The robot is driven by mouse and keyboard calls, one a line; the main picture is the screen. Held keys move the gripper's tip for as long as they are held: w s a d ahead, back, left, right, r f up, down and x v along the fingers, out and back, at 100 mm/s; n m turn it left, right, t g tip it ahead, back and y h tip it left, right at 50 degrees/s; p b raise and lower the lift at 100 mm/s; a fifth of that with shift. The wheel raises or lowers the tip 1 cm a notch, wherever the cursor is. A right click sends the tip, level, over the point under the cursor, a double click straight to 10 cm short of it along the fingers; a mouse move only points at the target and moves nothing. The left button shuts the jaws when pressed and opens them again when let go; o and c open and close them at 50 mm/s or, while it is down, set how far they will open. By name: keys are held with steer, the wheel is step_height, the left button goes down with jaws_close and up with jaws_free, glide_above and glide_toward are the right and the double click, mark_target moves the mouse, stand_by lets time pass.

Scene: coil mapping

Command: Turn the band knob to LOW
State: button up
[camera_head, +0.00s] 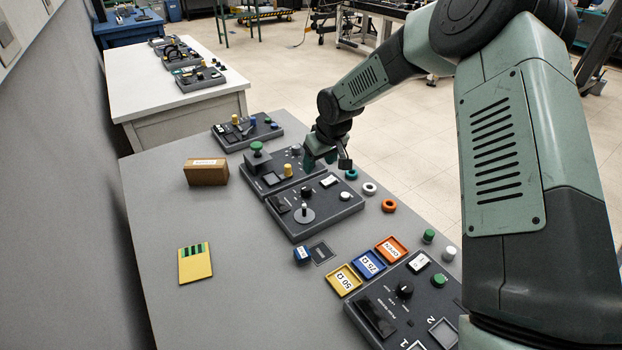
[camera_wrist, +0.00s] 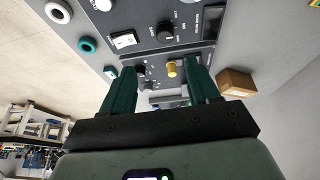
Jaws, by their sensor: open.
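My gripper (camera_head: 325,156) is open and empty above the two middle grey panels in the head view. In the wrist view its green fingers (camera_wrist: 160,82) are spread wide apart. The farther middle panel (camera_head: 262,186) carries a yellow knob (camera_head: 288,170) and other dark controls.
A green mushroom button (camera_head: 256,148) rises from the farther middle panel. A cardboard box (camera_head: 206,172) stands left of it. Rings (camera_head: 369,188) lie to the right, and coloured trays (camera_head: 367,264) lie in front. The table's left part is mostly clear.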

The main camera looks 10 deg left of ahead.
mark_target(307, 187)
steer(key=x, duration=0.8)
steer(key=a+x, duration=0.1)
steer(key=x, duration=0.4)
steer(key=shift+s, duration=0.2)
steer(key=shift+c, duration=0.2)
steer(key=c, duration=1)
